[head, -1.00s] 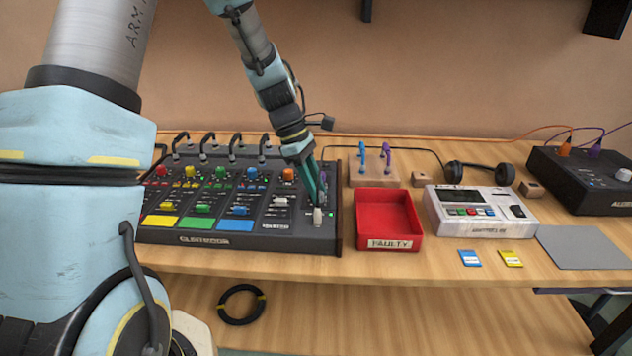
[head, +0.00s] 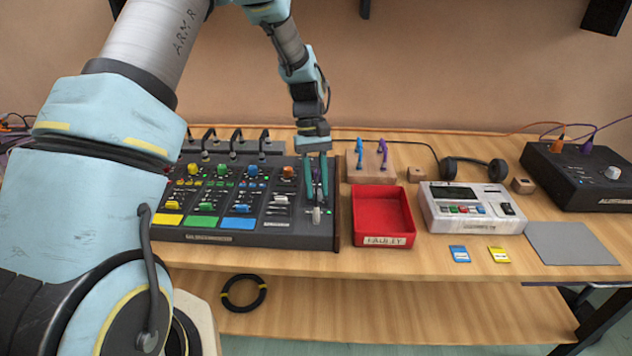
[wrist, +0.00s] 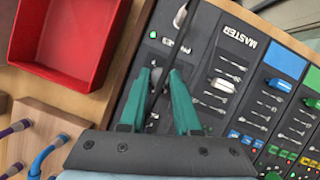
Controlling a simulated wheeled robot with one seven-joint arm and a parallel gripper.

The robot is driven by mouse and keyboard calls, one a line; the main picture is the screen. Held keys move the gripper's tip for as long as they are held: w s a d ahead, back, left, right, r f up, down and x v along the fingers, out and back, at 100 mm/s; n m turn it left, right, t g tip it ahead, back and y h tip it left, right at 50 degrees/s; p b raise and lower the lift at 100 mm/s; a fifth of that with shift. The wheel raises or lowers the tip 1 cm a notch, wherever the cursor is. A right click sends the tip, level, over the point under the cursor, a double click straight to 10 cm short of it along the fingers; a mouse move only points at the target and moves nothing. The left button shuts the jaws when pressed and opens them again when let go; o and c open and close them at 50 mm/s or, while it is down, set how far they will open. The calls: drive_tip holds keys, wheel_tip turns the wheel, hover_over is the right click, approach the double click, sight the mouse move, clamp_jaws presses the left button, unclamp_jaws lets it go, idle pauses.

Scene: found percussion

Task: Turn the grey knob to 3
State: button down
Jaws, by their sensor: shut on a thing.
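My gripper (head: 316,196) points down over the right-hand strip of the black mixer (head: 222,239). In the wrist view its two green fingers (wrist: 159,76) close around a small greyish part, apparently the grey knob (wrist: 157,75), mostly hidden between the fingertips. Any scale or number beside it is too small or covered to read. A pale slider cap (head: 316,215) stands just in front of the fingers. A separate light grey round knob (head: 613,172) sits on the black audio box at the far right, well away from my gripper.
The red tray (head: 383,241) stands close to the mixer's right side.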

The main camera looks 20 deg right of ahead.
drive_tip(key=m+y, duration=0.1)
drive_tip(key=m, duration=0.2)
drive_tip(key=m+t+y, duration=0.1)
drive_tip(key=m, duration=0.2)
drive_tip(key=shift+s+d+m+p, duration=0.15)
drive_tip(key=shift+d+m+p, duration=0.05)
drive_tip(key=shift+m+p, duration=0.15)
drive_tip(key=m+t, duration=0.1)
drive_tip(key=m, duration=0.1)
drive_tip(key=m+y, duration=0.1)
drive_tip(key=m, duration=0.2)
drive_tip(key=shift+s+m+t+y, duration=0.1)
drive_tip(key=shift+m+t+y, duration=0.2)
drive_tip(key=shift+t, duration=0.1)
drive_tip(key=c, duration=0.6)
unclamp_jaws()
drive_tip(key=b+v, duration=0.2)
drive_tip(key=v, duration=0.9)
drive_tip(key=shift+s, duration=0.15)
